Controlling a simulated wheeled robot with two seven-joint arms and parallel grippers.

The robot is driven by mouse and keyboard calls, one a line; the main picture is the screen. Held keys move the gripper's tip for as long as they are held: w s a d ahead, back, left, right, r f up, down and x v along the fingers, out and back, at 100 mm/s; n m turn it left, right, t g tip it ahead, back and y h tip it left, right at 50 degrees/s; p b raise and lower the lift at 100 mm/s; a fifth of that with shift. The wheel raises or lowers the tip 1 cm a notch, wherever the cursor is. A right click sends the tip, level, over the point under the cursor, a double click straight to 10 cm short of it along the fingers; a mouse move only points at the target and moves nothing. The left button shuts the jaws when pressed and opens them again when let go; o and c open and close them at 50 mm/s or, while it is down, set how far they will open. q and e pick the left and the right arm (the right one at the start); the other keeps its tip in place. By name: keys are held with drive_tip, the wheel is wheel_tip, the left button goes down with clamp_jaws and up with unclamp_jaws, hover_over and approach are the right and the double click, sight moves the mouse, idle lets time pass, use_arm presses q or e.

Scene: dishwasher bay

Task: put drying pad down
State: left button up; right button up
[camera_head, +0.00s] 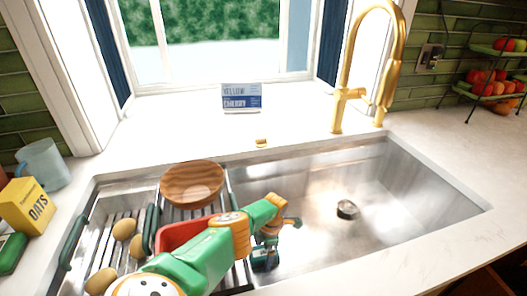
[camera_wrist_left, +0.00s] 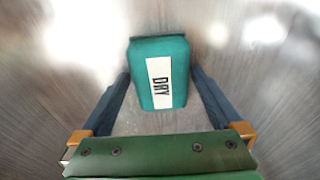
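The drying pad (camera_wrist_left: 160,75) is a teal block with a white label reading DRY. In the left wrist view it sits between my left gripper's two dark fingers (camera_wrist_left: 160,84), which meet its sides. In the head view my left gripper (camera_head: 267,246) points down inside the left part of the steel sink basin (camera_head: 400,190), just right of the drying rack. A bit of the teal pad (camera_head: 264,259) shows at its fingers; the arm hides part of that area. I cannot tell whether the pad touches the basin floor. My right gripper is not in view.
A gold faucet (camera_head: 385,85) stands behind the sink. The basin around the drain (camera_head: 347,210) is clear.

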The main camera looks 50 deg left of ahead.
sight(263, 252)
use_arm(q)
drive_tip(key=shift+r, duration=0.25)
drive_tip(key=r+p, duration=0.4)
drive_tip(key=r, duration=0.1)
drive_tip(key=shift+w+d+r, duration=0.15)
drive_tip(key=shift+w+r, duration=0.1)
drive_tip(key=shift+w, duration=0.1)
wheel_tip(263, 252, up, 6)
drive_tip(key=p, duration=0.2)
drive_tip(key=shift+w+d+r, duration=0.2)
drive_tip(key=shift+w+d, duration=0.1)
drive_tip(key=shift+w, duration=0.15)
drive_tip(key=shift+f, duration=0.1)
